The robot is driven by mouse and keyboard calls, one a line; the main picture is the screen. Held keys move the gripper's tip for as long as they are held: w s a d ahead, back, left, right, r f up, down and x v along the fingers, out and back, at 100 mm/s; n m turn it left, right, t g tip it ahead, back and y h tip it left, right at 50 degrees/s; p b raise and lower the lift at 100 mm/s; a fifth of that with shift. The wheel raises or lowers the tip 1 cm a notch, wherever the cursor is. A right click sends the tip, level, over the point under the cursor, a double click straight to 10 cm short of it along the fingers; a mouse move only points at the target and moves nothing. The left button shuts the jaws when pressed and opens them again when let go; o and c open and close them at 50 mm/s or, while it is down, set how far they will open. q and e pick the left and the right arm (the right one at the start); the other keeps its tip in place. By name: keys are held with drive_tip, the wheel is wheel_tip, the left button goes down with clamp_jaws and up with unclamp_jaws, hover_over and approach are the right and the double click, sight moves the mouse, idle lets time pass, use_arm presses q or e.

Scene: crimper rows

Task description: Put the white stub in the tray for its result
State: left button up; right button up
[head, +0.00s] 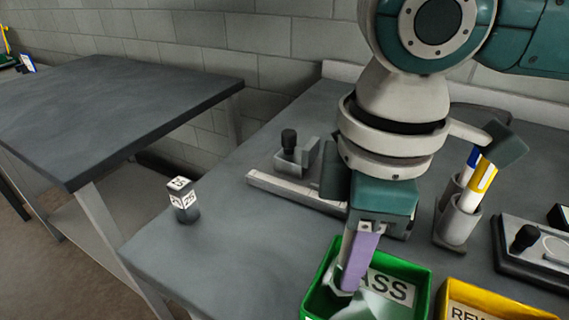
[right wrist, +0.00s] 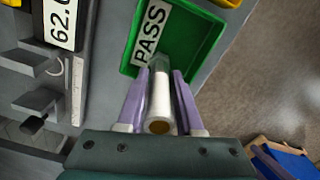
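The white stub (right wrist: 160,102) shows in the right wrist view as a pale cylinder with a brass-coloured spot on its near end. It lies lengthwise between the two purple fingers of my right gripper (right wrist: 160,85), which appears shut on it. In the head view my right gripper (head: 352,280) points down over the green tray marked PASS (head: 424,304). The same green tray is beyond the fingertips in the right wrist view (right wrist: 206,52). I cannot tell whether the stub touches the tray floor. My left gripper is not in view.
A yellow tray (head: 444,292) stands right of the green one. Behind are a pen holder (head: 455,222) and a metal fixture with a black knob (head: 290,150). A display (right wrist: 60,22) reads 62.0, partly cut off.

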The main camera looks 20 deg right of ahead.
drive_tip(key=o, duration=0.4)
drive_tip(key=shift+c, duration=0.2)
wheel_tip(320, 180, up, 12)
drive_tip(key=shift+p, duration=1.05)
drive_tip(key=shift+s+a, duration=0.1)
drive_tip(key=shift+a, duration=0.1)
drive_tip(key=s+a+f+m+t+y, duration=0.2)
drive_tip(key=s+a+f+y, duration=0.15)
drive_tip(key=a+f, duration=0.35)
drive_tip(key=s+d+f+m+h, duration=0.1)
drive_tip(key=s+d+m, duration=0.1)
drive_tip(key=d, duration=0.1)
drive_tip(key=s+d+f+m+t+h, duration=0.1)
drive_tip(key=s+d+f+m, duration=0.1)
drive_tip(key=s+d+m, duration=0.1)
drive_tip(key=s+d+f+m+h, duration=0.1)
drive_tip(key=s+d+f+m, duration=0.1)
drive_tip(key=d, duration=0.2)
drive_tip(key=shift+s+d+m+h, duration=0.2)
drive_tip(key=shift+d+m+h, duration=0.05)
drive_tip(key=shift+d+m, duration=0.1)
